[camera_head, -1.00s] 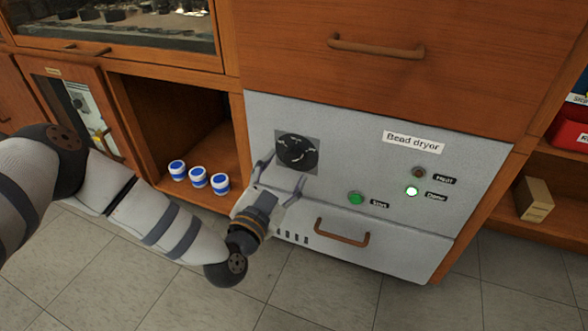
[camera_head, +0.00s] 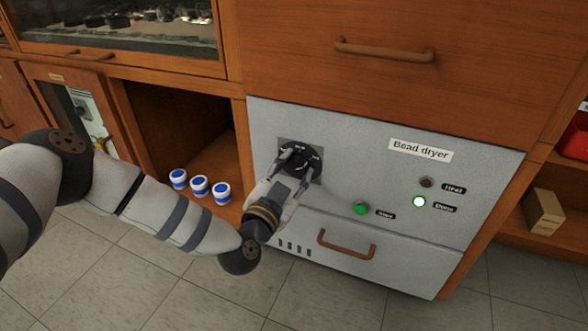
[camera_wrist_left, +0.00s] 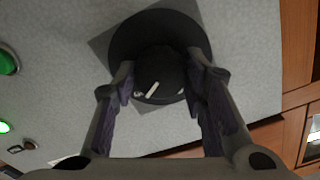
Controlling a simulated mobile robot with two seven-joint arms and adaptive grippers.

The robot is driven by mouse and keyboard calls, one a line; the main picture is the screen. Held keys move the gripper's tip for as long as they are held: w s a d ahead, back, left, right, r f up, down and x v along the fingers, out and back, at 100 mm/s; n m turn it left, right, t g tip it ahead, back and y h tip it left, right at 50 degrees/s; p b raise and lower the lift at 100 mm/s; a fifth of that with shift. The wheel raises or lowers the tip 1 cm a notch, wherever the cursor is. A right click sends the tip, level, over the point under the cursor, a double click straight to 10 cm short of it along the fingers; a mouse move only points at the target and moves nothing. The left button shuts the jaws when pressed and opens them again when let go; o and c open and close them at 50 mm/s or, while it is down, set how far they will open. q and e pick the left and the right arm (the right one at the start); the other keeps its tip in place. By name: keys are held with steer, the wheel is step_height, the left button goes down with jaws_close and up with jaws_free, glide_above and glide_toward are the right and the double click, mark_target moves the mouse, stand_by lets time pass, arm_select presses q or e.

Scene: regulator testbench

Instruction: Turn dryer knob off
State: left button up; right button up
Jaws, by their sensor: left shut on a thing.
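The black dryer knob (camera_head: 301,157) sits on a grey square plate on the bead dryer's grey front panel (camera_head: 370,150). My left gripper (camera_head: 296,160) is at the knob, its two fingers on either side of it. In the left wrist view the knob (camera_wrist_left: 158,72) fills the space between the fingertips of my left gripper (camera_wrist_left: 160,85), shut on it. A white pointer mark shows on the knob's face. The fingers hide part of the knob in the head view. My right gripper is not in view.
A green button (camera_head: 361,208), an unlit lamp (camera_head: 427,183) and a lit lamp (camera_head: 419,202) are right of the knob. A drawer handle (camera_head: 346,244) is below. Several blue-and-white jars (camera_head: 200,186) stand in the open shelf at left.

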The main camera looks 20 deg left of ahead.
arm_select(q)
steer(key=shift+r+n+p, duration=0.35)
steer(key=shift+n+p, duration=0.25)
steer(key=shift+p, duration=0.35)
steer(key=shift+n+p, duration=0.75)
steer(key=shift+n, duration=0.05)
steer(key=n, duration=0.2)
steer(key=shift+f+n+p, duration=0.2)
steer(key=shift+n+p, duration=0.2)
steer(key=n, duration=0.4)
steer(key=shift+f, duration=0.1)
steer(key=n, duration=0.7)
steer(key=shift+f+n, duration=0.1)
steer(key=shift+n, duration=0.3)
steer(key=n+b, duration=0.1)
steer(key=n, duration=0.5)
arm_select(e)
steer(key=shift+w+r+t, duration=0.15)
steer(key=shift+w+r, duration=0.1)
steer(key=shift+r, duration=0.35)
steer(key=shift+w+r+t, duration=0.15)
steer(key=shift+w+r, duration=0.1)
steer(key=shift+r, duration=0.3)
arm_select(q)
steer(key=shift+n, duration=0.4)
